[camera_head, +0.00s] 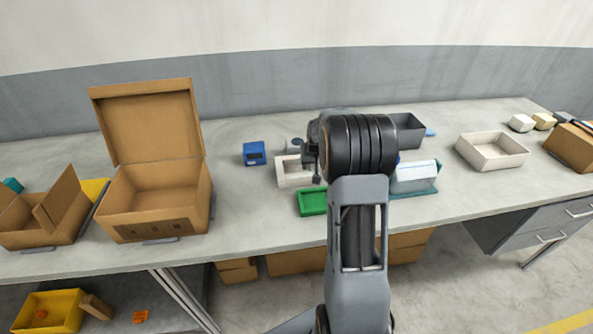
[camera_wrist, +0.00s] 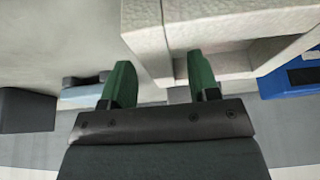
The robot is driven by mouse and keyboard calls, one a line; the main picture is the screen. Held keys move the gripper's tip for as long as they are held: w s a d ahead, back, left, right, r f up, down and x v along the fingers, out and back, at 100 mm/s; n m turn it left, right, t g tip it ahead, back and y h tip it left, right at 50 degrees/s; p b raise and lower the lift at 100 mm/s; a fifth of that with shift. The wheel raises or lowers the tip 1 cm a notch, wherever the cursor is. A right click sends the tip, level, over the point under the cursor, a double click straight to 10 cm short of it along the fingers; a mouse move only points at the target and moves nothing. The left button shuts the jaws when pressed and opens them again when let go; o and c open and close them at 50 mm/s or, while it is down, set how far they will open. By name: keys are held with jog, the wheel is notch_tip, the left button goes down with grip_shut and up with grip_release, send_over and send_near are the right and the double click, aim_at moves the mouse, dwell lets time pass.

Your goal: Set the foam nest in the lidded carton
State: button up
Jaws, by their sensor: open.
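The foam nest (camera_head: 288,181) is a pale, open block on the table left of my arm in the head view; my wrist partly hides it. It also shows large in the wrist view (camera_wrist: 215,38), with a thick speckled rim and a hollow. My gripper (camera_head: 313,177) is open at the nest. In the wrist view my green fingers (camera_wrist: 160,72) stand apart, the left one outside the nest's edge and the right one over its rim or hollow; I cannot tell if they touch. The lidded carton (camera_head: 160,222) is brown cardboard, its lid raised at the back.
A blue box (camera_head: 254,153) and a green tray (camera_head: 312,202) lie near the nest. A smaller open carton (camera_head: 60,236) stands left of the lidded one. A cream tray (camera_head: 508,160) and a dark grey bin (camera_head: 410,131) are to the right. Bare table lies between carton and nest.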

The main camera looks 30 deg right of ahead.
jog(key=shift+f, duration=0.15)
jog(key=shift+c, duration=0.3)
grip_shut()
dwell(0.3)
